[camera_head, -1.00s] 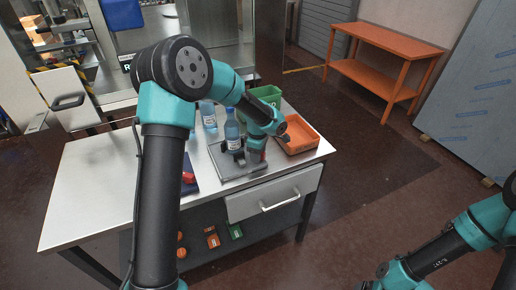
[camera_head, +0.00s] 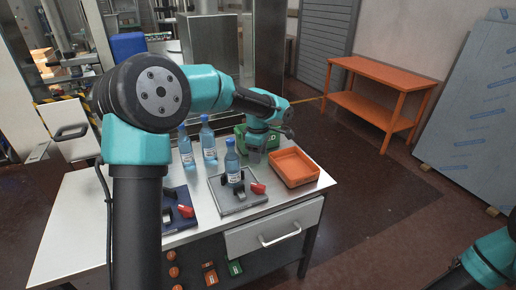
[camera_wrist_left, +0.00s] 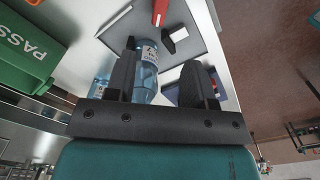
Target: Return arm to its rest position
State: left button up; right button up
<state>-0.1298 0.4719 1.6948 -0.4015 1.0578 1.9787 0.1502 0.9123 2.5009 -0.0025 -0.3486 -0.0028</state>
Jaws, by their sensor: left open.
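My left arm reaches over the steel workbench (camera_head: 95,215) in the head view. Its gripper (camera_head: 257,157) hangs above the bench, right of a blue bottle (camera_head: 232,168) standing upright in a grey fixture (camera_head: 226,206) with a red-handled clamp (camera_head: 257,188). In the left wrist view the gripper (camera_wrist_left: 160,72) has its two dark fingers apart. A bottle (camera_wrist_left: 149,60) shows beyond and partly behind the fingers, with nothing clearly gripped. My right arm shows only at the lower right corner of the head view; its gripper is out of the picture.
Two more bottles (camera_head: 208,140) stand behind the fixture. A green bin (camera_head: 242,131) and an orange tray (camera_head: 295,167) are close to my left gripper. A blue fixture (camera_head: 178,222) sits nearer the front. An orange table (camera_head: 385,70) stands across open floor.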

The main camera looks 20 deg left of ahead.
pick_arm(q)
notch_tip(320, 180, up, 2)
jog(key=shift+r, duration=0.1)
dwell(0.4)
